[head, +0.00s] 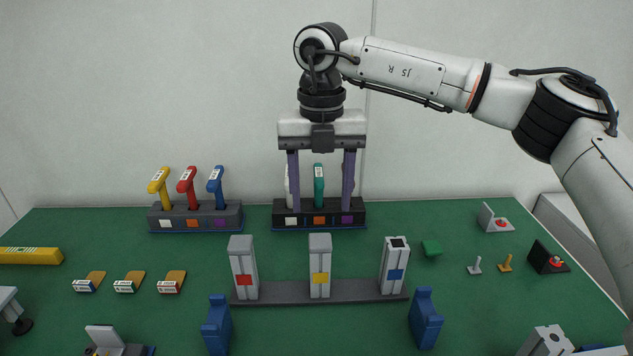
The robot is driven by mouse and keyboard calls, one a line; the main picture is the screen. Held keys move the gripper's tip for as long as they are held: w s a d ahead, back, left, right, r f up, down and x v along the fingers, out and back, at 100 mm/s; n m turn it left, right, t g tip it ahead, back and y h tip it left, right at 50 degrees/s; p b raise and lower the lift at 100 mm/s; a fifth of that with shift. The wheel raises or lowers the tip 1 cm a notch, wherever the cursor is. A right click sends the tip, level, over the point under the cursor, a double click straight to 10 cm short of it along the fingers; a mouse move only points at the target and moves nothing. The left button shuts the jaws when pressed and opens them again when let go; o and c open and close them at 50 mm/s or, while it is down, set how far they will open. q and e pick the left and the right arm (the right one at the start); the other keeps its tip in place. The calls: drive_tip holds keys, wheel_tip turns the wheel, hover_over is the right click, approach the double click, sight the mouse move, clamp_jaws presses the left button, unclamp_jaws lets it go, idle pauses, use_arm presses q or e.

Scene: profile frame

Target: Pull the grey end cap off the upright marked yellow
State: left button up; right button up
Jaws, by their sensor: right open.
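The upright marked yellow (320,278) is the middle one of three light grey uprights on a dark grey bar (278,292). It stands vertical, and its grey end cap (320,241) covers its top. My right gripper (321,204) points straight down with its two purple fingers wide apart. It is empty, above the yellow-marked upright in the picture and apart from the cap. Its fingers partly hide the rack behind. My left gripper is not in view.
The red-marked upright (243,270) stands to the left, the blue-marked upright (394,268) with a dark top to the right. Blue blocks (217,328) (426,320) stand in front. Racks of handled tools (195,222) (318,221) stand behind.

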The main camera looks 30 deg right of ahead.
sight(320, 239)
wheel_tip(320, 239, down, 8)
drive_tip(key=shift+f+p, duration=0.15)
drive_tip(key=shift+p, duration=0.25)
drive_tip(key=c, duration=1.1)
drive_tip(key=shift+c, duration=0.2)
drive_tip(key=shift+r, duration=0.2)
drive_tip(key=shift+r+p, duration=0.55)
drive_tip(key=shift+r, duration=0.25)
drive_tip(key=shift+r+p, duration=1)
drive_tip(key=shift+r, duration=0.55)
